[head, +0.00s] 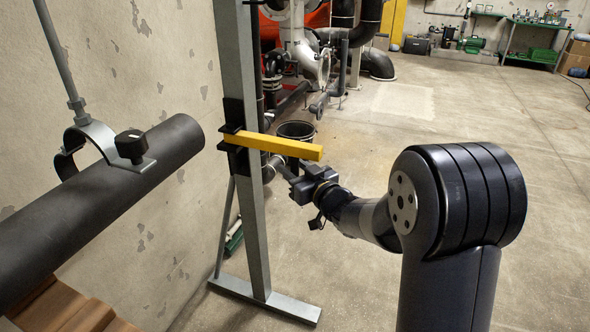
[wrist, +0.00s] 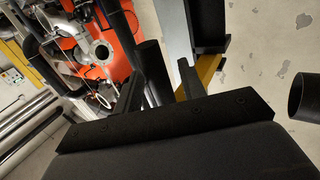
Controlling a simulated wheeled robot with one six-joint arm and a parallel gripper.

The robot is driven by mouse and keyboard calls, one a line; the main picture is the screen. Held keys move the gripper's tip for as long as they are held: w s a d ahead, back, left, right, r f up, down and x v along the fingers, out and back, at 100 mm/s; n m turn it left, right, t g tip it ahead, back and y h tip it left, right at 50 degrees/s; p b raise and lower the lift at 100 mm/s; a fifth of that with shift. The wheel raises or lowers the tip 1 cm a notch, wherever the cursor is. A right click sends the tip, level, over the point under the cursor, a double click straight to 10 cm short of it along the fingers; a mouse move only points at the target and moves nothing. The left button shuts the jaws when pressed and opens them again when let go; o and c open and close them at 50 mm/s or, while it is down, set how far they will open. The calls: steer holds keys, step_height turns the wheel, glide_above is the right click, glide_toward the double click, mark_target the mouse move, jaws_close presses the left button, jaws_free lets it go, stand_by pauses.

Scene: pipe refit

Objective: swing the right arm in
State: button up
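A yellow arm (head: 275,144) sticks out to the right from a black bracket (head: 233,125) on a grey upright post (head: 243,60). It is roughly level and its free end hangs in the air. My gripper (head: 290,177) is just below and behind that free end, with nothing seen between its fingers. In the wrist view my gripper (wrist: 160,78) shows two dark fingers apart. The yellow arm (wrist: 208,70) shows there just right of the right finger, partly hidden by it. I cannot tell whether they touch.
A dark pipe (head: 100,205) hangs in a clamp (head: 95,140) along the left wall, its open end short of the post. A black bucket (head: 297,130) and pipework stand behind. The post's foot (head: 265,300) lies on the floor. Floor to the right is clear.

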steer(key=shift+c, duration=0.6)
jaws_close()
steer(key=shift+s+f, duration=0.1)
